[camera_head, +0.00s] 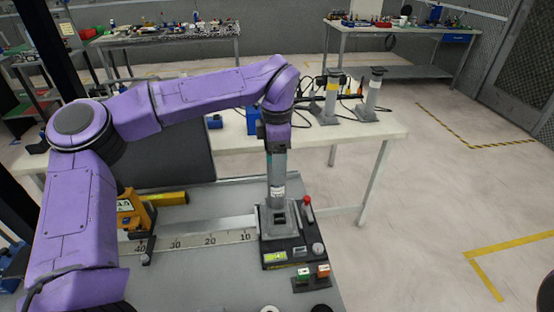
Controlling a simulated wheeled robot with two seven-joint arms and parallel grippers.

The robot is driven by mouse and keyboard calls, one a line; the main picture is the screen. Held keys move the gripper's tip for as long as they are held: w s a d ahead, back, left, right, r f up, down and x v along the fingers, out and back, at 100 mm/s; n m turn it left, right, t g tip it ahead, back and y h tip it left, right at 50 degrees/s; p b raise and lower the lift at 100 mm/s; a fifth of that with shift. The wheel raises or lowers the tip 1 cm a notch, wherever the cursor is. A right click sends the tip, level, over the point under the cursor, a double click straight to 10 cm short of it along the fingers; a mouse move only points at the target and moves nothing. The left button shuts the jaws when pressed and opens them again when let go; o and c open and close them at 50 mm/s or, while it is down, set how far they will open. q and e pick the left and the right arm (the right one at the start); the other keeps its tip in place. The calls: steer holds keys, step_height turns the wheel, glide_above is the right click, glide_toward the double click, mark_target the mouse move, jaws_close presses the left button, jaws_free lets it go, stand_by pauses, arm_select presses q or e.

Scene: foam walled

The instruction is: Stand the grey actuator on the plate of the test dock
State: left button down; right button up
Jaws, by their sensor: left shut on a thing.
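The grey actuator (277,184) is upright, with a grey column, a white band low down and a wider grey foot. My left gripper (276,148) is shut on its upper end, with the arm reaching over from the left. The foot is over the plate area of the test dock (290,254), a dark unit with a lit display, a red-topped lever and a knob. I cannot tell whether the foot touches the plate, as the foot hides most of it.
A ruler strip (190,242) and a yellow tool (135,212) lie left of the dock. A box with green and orange buttons (311,278) is in front. Two similar actuators stand on the white table (350,134) behind. Open floor lies to the right.

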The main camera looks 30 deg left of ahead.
arm_select(q)
steer(key=shift+f, duration=0.95)
steer(key=shift+f, duration=0.1)
steer(key=shift+c, duration=0.6)
jaws_free()
step_height(320, 180, up, 12)
steer(key=shift+r+b, duration=0.1)
steer(key=shift+b, duration=0.2)
